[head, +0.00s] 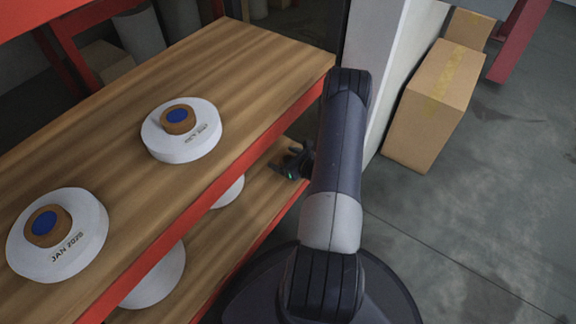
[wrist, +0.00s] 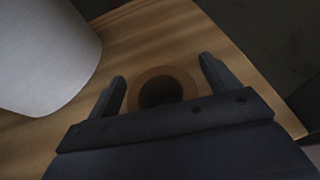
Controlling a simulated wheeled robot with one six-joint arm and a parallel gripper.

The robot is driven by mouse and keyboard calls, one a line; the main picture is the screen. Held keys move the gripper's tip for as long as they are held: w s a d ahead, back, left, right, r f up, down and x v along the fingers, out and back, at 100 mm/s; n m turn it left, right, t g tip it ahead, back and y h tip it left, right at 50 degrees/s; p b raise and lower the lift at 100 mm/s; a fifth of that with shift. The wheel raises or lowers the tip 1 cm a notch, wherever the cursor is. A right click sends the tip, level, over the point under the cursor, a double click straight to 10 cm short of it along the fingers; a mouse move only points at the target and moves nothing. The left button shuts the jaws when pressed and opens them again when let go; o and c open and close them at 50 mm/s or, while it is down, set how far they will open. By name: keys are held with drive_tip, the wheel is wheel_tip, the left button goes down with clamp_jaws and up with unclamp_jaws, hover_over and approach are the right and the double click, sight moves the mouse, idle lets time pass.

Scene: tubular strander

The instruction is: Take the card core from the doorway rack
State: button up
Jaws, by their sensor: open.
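The card core (wrist: 160,71) is a brown hollow ring with a dark middle in the wrist view, over the wooden shelf. My gripper (wrist: 163,74) is open, with one finger on each side of the core. The gripper body hides the core's near side, and I cannot tell whether a finger touches it. In the head view my gripper (head: 296,160) reaches in at the lower shelf (head: 262,198) of the rack, near its right end. I cannot make out the core there.
White spools with brown, blue-centred hubs stand on the upper shelf (head: 228,62): one at the front left (head: 75,262), one behind (head: 182,148). White rolls (head: 157,277) sit below. A white roll (wrist: 45,50) is left of the core. Cardboard boxes (head: 425,115) stand right, by a pale wall.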

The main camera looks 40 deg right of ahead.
drive_tip(key=shift+w, duration=0.1)
drive_tip(key=shift+c, duration=0.3)
drive_tip(key=c, duration=1)
